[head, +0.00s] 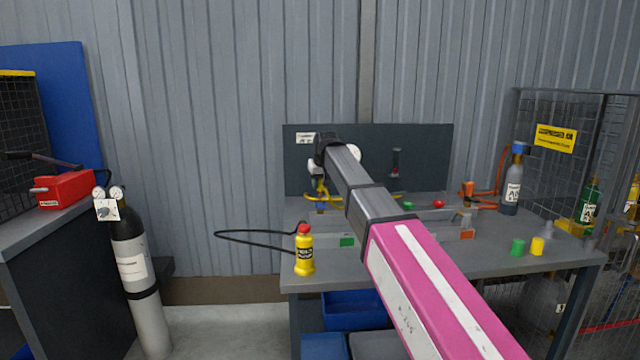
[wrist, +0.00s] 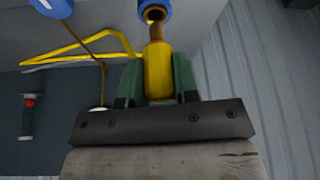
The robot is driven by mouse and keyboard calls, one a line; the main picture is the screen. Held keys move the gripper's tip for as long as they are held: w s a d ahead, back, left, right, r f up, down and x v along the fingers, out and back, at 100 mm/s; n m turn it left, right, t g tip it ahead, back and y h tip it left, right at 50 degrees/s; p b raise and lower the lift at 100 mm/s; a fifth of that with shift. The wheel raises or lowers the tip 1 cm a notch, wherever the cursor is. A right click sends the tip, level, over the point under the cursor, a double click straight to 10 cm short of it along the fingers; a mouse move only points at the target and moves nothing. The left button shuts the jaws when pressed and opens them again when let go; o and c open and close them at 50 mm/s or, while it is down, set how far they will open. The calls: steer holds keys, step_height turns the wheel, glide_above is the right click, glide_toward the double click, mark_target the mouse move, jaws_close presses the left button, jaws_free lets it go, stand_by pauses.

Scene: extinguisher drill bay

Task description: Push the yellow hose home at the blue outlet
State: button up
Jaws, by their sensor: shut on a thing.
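In the wrist view, my gripper (wrist: 158,82) has its two green fingers closed on the yellow hose end (wrist: 158,66), a thick yellow sleeve with a narrower brass-coloured tip. The tip points at the blue outlet (wrist: 142,5), whose brass-ringed mouth shows at the top edge. The tip overlaps the mouth in the picture; I cannot tell how deep it sits. The rest of the yellow hose (wrist: 82,47) bends away to the left. In the head view, a bit of yellow hose (head: 325,196) shows below my wrist, and my arm hides most of the fingers.
A second blue fitting (wrist: 50,7) lies to the left in the wrist view. In the head view, a yellow bottle (head: 305,255) stands at the bench's (head: 440,262) front left edge. Green (head: 517,247) and yellow (head: 537,246) pieces and a grey bottle (head: 512,190) stand right.

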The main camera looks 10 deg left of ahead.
mark_target(320, 191)
steer(key=shift+f, duration=1.85)
stand_by(1.1)
steer(key=o, duration=1)
steer(key=shift+r, duration=0.1)
